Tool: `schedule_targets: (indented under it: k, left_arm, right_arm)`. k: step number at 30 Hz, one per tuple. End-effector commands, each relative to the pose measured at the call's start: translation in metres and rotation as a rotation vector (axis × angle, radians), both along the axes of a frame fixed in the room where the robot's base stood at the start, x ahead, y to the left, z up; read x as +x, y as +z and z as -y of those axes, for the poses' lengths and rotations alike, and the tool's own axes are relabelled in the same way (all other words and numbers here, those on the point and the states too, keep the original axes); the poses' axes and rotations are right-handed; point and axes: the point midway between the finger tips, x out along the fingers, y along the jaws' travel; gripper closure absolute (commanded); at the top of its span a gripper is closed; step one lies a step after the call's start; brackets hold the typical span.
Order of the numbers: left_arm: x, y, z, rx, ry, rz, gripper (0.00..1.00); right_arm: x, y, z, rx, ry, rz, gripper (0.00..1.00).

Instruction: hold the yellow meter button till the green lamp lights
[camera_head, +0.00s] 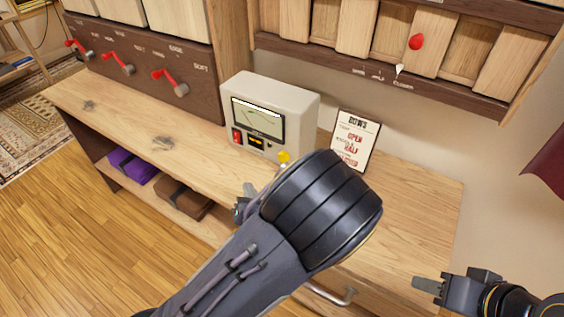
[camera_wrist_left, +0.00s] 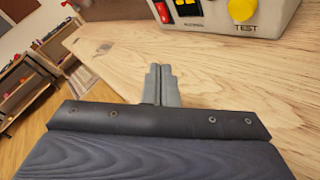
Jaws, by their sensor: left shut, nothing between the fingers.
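The grey meter box (camera_head: 272,103) stands at the back of the wooden bench, with a dial on its front. Its yellow button (camera_head: 284,157) is at the lower right of the front; in the left wrist view the yellow button (camera_wrist_left: 242,9) sits above the word TEST. My left gripper (camera_head: 248,188) is shut and empty in front of the meter, apart from the button. Its closed fingers (camera_wrist_left: 162,75) point toward the meter. My left arm hides part of the bench. My right gripper (camera_head: 415,283) is low at the right, away from the meter. I cannot make out a lit green lamp.
A red switch (camera_head: 237,136) is on the meter's front left. A framed sign (camera_head: 355,138) stands right of the meter. Red-handled levers (camera_head: 170,82) are on the dark panel at left. The bench top (camera_head: 140,125) left of the meter is clear. A shelf below holds purple cloth (camera_head: 131,164).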

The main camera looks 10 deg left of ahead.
Motion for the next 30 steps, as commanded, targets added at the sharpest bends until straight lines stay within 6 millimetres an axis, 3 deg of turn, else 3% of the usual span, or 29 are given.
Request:
schedule_targets:
  k: [5, 19, 30]
  left_arm:
    - [0.008, -0.005, 0.021, 0.113, -0.119, -0.018, 1.0]
    - [0.014, -0.005, 0.024, 0.114, -0.121, -0.019, 1.0]
    - [0.06, -0.005, 0.04, 0.112, -0.121, -0.017, 1.0]
  right_arm:
    - [0.0, -0.002, 0.0, 0.0, 0.0, 0.0, 0.61]
    - [0.0, -0.002, 0.0, 0.0, 0.0, 0.0, 0.61]
    - [0.0, 0.0, 0.0, 0.0, 0.0, 0.0, 0.61]
